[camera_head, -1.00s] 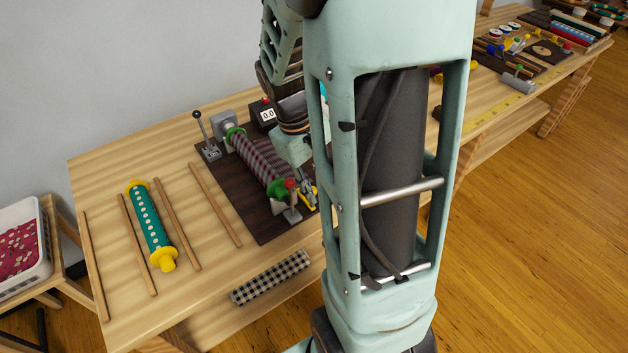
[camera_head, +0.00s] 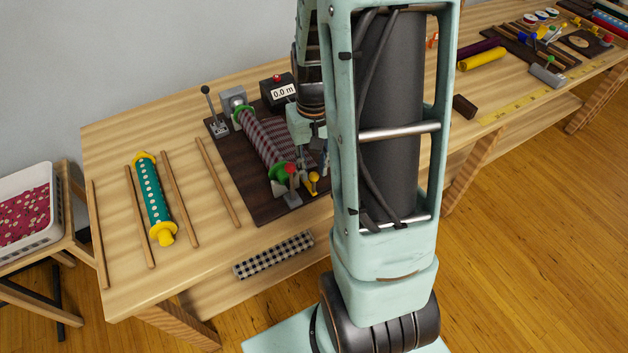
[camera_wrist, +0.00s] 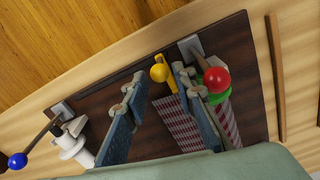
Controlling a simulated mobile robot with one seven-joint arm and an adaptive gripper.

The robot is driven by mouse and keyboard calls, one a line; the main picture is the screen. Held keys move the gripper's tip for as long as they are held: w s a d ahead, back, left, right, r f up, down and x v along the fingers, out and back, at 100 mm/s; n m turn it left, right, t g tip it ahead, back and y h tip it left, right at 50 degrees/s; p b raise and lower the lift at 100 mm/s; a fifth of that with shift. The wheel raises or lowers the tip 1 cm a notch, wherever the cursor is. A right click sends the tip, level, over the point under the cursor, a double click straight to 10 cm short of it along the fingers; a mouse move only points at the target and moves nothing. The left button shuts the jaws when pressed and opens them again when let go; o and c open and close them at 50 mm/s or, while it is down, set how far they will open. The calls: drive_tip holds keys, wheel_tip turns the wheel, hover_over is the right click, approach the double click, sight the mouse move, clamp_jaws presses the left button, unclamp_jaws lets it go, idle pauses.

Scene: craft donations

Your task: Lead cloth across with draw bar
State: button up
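The checked maroon-and-grey cloth (camera_head: 262,138) is wound on a roll with green ends on a dark board. Its loose end (camera_wrist: 182,128) shows in the wrist view beside the roll. A yellow draw bar with a ball knob (camera_wrist: 158,73) lies at the cloth's edge; the knob also shows in the head view (camera_head: 313,182). My gripper (camera_wrist: 158,78) is open above the board. In the wrist view the yellow knob appears between its two fingertips; I cannot tell whether they touch it. The right finger hides part of the cloth and bar.
A red knob (camera_wrist: 216,80) stands close beside the right finger. A lever (camera_head: 208,110) and a meter reading 0.0 m (camera_head: 280,92) stand at the board's back. A teal dotted roll (camera_head: 153,200) and several wooden sticks lie left.

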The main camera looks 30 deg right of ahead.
wheel_tip(320, 180, down, 6)
drive_tip(key=shift+r, duration=0.1)
idle(0.4)
clamp_jaws()
drive_tip(key=shift+d, duration=0.1)
